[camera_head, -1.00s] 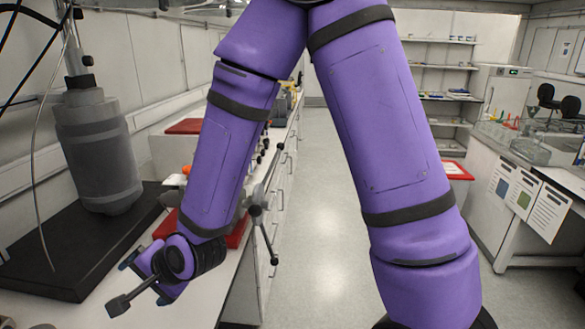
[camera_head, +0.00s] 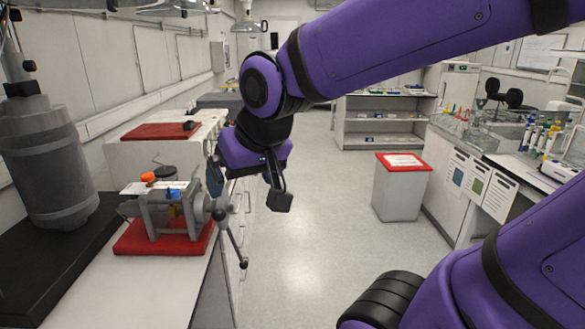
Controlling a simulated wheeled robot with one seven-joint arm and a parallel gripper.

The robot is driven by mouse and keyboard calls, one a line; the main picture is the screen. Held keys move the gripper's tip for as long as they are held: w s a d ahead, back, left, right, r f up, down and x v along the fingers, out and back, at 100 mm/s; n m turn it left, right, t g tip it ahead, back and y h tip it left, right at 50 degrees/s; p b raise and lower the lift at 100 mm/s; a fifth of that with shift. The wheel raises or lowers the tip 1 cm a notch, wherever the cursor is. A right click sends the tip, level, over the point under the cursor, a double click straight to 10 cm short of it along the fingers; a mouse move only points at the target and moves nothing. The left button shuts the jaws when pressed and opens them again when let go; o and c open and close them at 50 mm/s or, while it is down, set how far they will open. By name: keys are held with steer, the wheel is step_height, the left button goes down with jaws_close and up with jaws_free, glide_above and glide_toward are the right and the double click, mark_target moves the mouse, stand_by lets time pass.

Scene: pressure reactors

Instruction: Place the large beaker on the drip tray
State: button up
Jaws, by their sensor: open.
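My gripper (camera_head: 270,182) hangs in mid-picture at the end of my purple arm, over the right edge of the left bench. It is open, and I see nothing between its fingers. A red tray (camera_head: 132,243) lies on the left bench, left of and below my gripper, with a grey metal device (camera_head: 165,215) on it. A black tray (camera_head: 40,262) lies under the tall grey reactor (camera_head: 55,165); I cannot tell which tray is the drip tray. Clear glassware (camera_head: 470,132) stands on the right bench, but I cannot tell whether the large beaker is among it.
The device's crank handle (camera_head: 230,238) sticks out past the bench edge near my gripper. A white bin with a red rim (camera_head: 400,195) stands on the floor ahead. Shelves (camera_head: 380,122) stand at the back. The aisle floor (camera_head: 300,240) is free.

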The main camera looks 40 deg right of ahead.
steer(key=s+d+r+n, duration=0.1)
steer(key=s+d+r, duration=0.1)
steer(key=s+d, duration=0.2)
steer(key=s, duration=0.3)
steer(key=shift+s+r+g, duration=0.15)
steer(key=shift+r+g, duration=0.15)
steer(key=shift+g, duration=0.1)
stand_by(0.6)
